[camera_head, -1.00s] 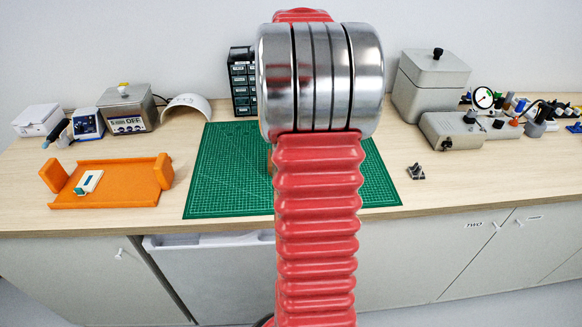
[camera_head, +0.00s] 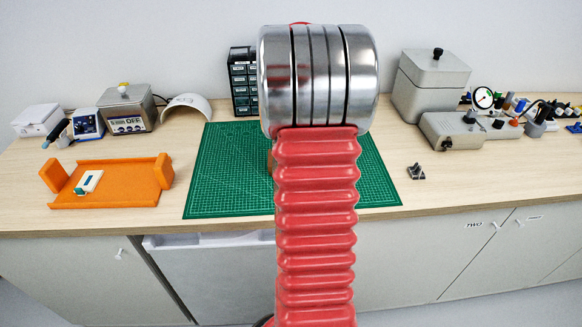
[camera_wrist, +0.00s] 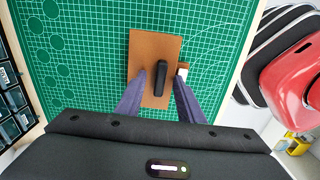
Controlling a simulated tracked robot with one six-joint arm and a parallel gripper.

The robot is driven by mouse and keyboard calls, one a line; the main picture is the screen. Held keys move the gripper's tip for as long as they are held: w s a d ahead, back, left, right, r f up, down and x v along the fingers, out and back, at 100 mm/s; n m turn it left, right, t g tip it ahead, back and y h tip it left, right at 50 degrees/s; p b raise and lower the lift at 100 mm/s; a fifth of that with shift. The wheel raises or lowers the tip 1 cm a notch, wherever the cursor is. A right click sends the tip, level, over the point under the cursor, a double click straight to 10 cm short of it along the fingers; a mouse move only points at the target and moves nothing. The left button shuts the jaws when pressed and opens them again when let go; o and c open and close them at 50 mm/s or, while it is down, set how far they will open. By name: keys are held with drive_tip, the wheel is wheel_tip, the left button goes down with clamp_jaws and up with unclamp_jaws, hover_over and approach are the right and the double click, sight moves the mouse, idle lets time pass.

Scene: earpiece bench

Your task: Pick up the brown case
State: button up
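The brown case (camera_wrist: 150,50) lies on the green cutting mat (camera_wrist: 215,30) in the wrist view, with a black bar-shaped handle (camera_wrist: 161,78) on its upper face. My gripper (camera_wrist: 160,80) is open over the case. Its two purple-grey fingers reach in on either side of the handle, with gaps between them and it. I cannot tell how high the fingertips are. In the head view my arm hides nearly all of the case; only a thin brown sliver (camera_head: 271,160) shows beside the arm.
A small white piece (camera_wrist: 182,70) sits at the case's right edge in the wrist view, close to one finger. An orange tray (camera_head: 110,190) with a small white item stands left of the mat. A small dark part (camera_head: 416,172) lies to the right.

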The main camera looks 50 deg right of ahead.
drive_tip(key=shift+c, duration=0.6)
clamp_jaws()
drive_tip(key=shift+r, duration=0.1)
idle(0.8)
